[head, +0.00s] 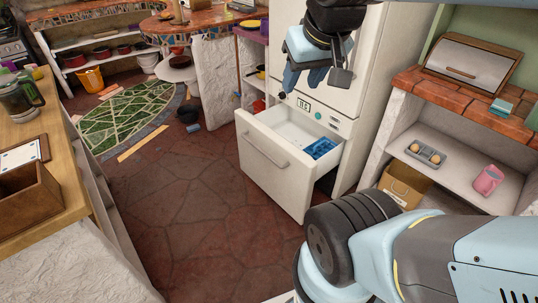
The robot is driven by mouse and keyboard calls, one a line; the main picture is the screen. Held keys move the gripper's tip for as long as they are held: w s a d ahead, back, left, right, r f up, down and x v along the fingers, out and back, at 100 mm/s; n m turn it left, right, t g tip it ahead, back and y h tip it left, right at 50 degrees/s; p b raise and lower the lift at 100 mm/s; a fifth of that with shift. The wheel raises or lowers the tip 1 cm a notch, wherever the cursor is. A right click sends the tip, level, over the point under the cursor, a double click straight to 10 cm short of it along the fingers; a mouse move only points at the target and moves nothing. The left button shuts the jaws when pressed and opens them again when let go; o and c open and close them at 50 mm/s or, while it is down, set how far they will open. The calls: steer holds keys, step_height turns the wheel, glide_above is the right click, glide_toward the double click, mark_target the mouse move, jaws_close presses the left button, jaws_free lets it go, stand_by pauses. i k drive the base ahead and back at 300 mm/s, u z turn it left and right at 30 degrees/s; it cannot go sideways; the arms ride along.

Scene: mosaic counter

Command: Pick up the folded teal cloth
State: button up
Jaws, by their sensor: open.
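A small folded teal cloth (502,107) lies on the red brick counter (478,96) at the right, in front of the bread box. It looks flat and small from here. My gripper (317,78) hangs at the top middle, in front of the white fridge. It is open, with nothing seen between its fingers. It is well to the left of the cloth and apart from it.
The fridge's lower drawer (264,160) is pulled out, with a blue tray (320,148) inside. A bread box (474,66) stands on the brick counter. Below are a grey tray (425,154) and a pink jug (488,180).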

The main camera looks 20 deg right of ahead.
mark_target(500, 108)
steer(key=u, duration=0.85)
steer(key=i, duration=0.1)
steer(key=z, duration=2.95)
steer(key=k, duration=0.9)
steer(key=z, duration=0.15)
steer(key=i, duration=0.75)
